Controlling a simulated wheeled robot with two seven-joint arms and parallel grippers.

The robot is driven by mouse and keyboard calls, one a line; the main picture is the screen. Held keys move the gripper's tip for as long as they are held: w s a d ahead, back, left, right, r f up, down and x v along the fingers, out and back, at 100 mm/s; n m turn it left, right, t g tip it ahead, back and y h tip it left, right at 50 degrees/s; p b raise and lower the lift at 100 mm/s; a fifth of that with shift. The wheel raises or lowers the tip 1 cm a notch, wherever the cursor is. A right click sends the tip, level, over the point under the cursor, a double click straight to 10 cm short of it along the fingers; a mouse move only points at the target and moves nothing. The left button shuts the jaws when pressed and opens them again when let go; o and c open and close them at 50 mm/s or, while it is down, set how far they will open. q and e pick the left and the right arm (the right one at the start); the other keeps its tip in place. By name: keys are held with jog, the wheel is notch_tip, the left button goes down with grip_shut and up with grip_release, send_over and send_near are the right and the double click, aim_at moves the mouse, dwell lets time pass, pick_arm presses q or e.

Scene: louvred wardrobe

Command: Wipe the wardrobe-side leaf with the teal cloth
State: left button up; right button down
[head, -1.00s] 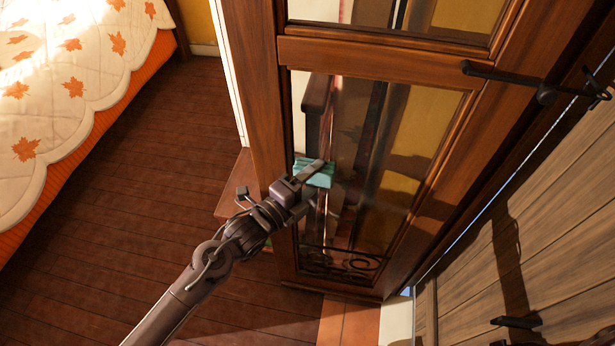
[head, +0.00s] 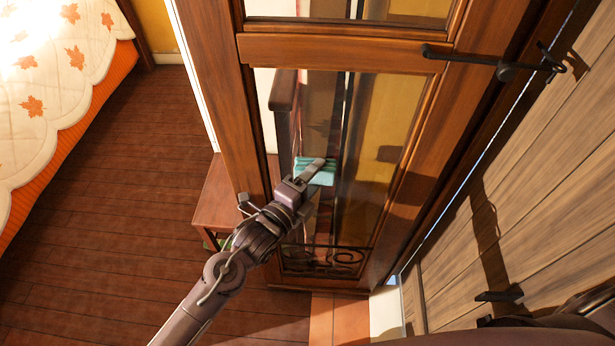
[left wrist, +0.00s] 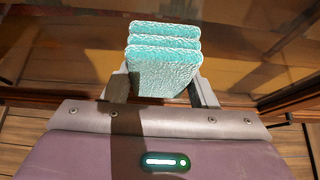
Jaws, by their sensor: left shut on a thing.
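The teal cloth (head: 315,173) is folded in layers and held at the lower glass pane of the wooden leaf (head: 340,52). My left gripper (head: 312,176) is shut on the cloth. In the left wrist view the cloth (left wrist: 164,60) stands out between the two fingers of the gripper (left wrist: 163,88), with the glass just beyond it. I cannot tell whether the cloth touches the glass. My right gripper is not in view.
A black handle (head: 470,60) juts from the leaf at the upper right. A slatted wooden front (head: 500,210) stands to the right. A small wooden table (head: 217,195) is beyond the leaf's left edge. A bed (head: 50,90) is at the upper left, with open floor (head: 110,200) between.

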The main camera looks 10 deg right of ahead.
aim_at(329, 179)
pick_arm(q)
jog(key=shift+s+d+r, duration=0.1)
jog(key=shift+s+d, duration=0.1)
jog(key=shift+d, duration=0.55)
jog(key=shift+s+d+r, duration=0.1)
jog(key=shift+s+d, duration=0.05)
jog(key=shift+d, duration=0.6)
jog(key=shift+s+d+f, duration=0.1)
jog(key=shift+f, duration=0.05)
jog(key=shift+w+a+f+p, duration=0.1)
jog(key=shift+w+a+p, duration=0.1)
jog(key=shift+a, duration=0.6)
jog(key=shift+w+a+p, duration=0.15)
jog(key=shift+a+p, duration=0.05)
jog(key=shift+a, duration=0.55)
jog(key=shift+w+a+p, duration=0.15)
jog(key=shift+w+a, duration=0.25)
jog(key=shift+a, duration=0.8)
jog(key=shift+w+a+p, duration=0.1)
jog(key=shift+w+a, duration=0.3)
jog(key=shift+a, duration=0.75)
jog(key=shift+w+a+p, duration=0.15)
jog(key=shift+w+a, duration=0.25)
jog(key=shift+a, duration=0.8)
jog(key=shift+s+d, duration=0.3)
jog(key=shift+d, duration=0.65)
jog(key=shift+s+d, duration=0.3)
jog(key=shift+d, duration=0.65)
